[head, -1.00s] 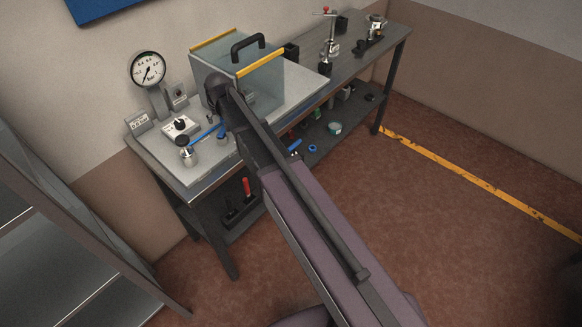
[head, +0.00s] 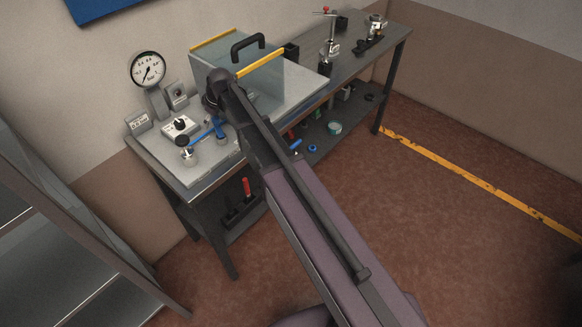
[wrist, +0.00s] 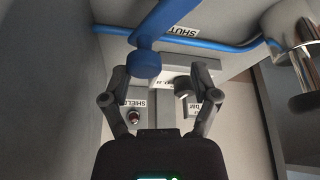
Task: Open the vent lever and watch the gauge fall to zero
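The gauge (head: 147,69) has a round white dial on a grey post at the bench's left end. Its needle points to the lower left; the exact value is too small to read. The blue vent lever (head: 208,131) shows on the pale plate, left of my arm. In the wrist view, a blue bar with a rounded end (wrist: 145,64), apparently this lever, reaches between my fingertips, nearer the left one. My gripper (wrist: 160,68) is open, with space beside the bar. In the head view my wrist hides most of the gripper.
A clear shield box (head: 262,88) with yellow edges and a black handle stands just behind my wrist. A valve with a black knob (head: 183,142) and a small switch box (head: 180,126) are close by on the left. Blue tubing (wrist: 235,48) crosses the wrist view, near a SHUT label.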

